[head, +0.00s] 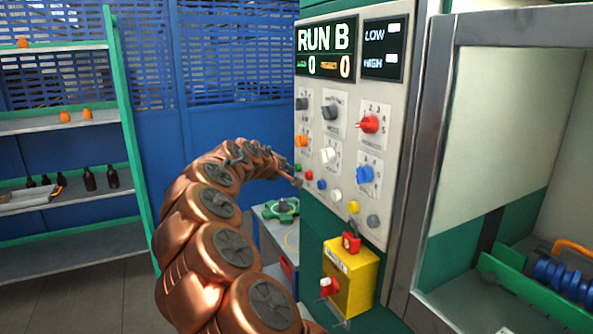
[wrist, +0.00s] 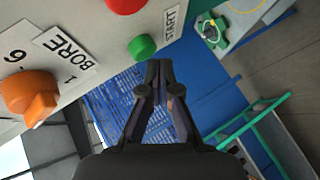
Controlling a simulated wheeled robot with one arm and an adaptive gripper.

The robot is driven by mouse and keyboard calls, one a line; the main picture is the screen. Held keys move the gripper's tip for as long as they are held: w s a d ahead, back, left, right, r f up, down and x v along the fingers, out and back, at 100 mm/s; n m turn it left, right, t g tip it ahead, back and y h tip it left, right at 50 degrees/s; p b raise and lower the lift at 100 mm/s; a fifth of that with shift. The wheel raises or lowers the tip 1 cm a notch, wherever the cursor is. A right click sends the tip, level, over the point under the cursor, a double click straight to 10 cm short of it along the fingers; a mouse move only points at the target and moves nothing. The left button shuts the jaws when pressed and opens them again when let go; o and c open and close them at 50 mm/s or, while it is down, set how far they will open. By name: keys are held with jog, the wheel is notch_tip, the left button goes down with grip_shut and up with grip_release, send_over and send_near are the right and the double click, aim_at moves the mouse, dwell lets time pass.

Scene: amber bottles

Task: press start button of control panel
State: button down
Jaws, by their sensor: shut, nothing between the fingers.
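The control panel (head: 388,190) is a pale upright board facing left, with a RUN B display at its top. In the wrist view, a round green button (wrist: 142,47) sits beside the START label (wrist: 172,32). The green button (head: 297,168) is small at the panel's left edge in the head view. My gripper (wrist: 158,66) is shut and empty, its tips close to the green button. I cannot tell whether they touch it. In the head view, my gripper (head: 294,181) is at the panel's lower left edge, partly hidden by my arm.
A red button (wrist: 125,4) is next to the green one. An orange knob (wrist: 30,95) marked BORE is on the same panel. A yellow box (head: 352,275) with a red switch sticks out below. A shelf (head: 75,195) with dark bottles stands at left.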

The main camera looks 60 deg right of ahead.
jog(key=shift+w+a, duration=0.2)
jog(key=shift+a, duration=0.1)
jog(key=shift+w+a+b, duration=0.45)
jog(key=shift+w+a, duration=0.25)
jog(key=shift+a, duration=0.35)
jog(key=shift+w+a+b, duration=0.4)
jog(key=shift+w+a, duration=0.3)
jog(key=shift+a, duration=0.35)
jog(key=shift+a, duration=0.1)
jog(key=s+a+f+m+y, duration=0.1)
jog(key=s+a+f+y, duration=0.25)
jog(key=a, duration=0.85)
jog(key=s+a+f+y, duration=0.3)
jog(key=s+a+f, duration=0.15)
jog(key=a, duration=0.75)
jog(key=s+a+f+m+y, duration=0.1)
jog(key=s+a+f+y, duration=0.25)
jog(key=a, duration=0.95)
jog(key=s+a+f+n+g+y, duration=0.1)
jog(key=s+a+f+n, duration=0.1)
jog(key=s+a+f, duration=0.2)
jog(key=s+a+f+n+g+y, duration=0.2)
jog(key=s+a+f, duration=0.2)
jog(key=s+a, duration=0.7)
jog(key=shift+s+a, duration=0.25)
jog(key=shift+a, duration=0.9)
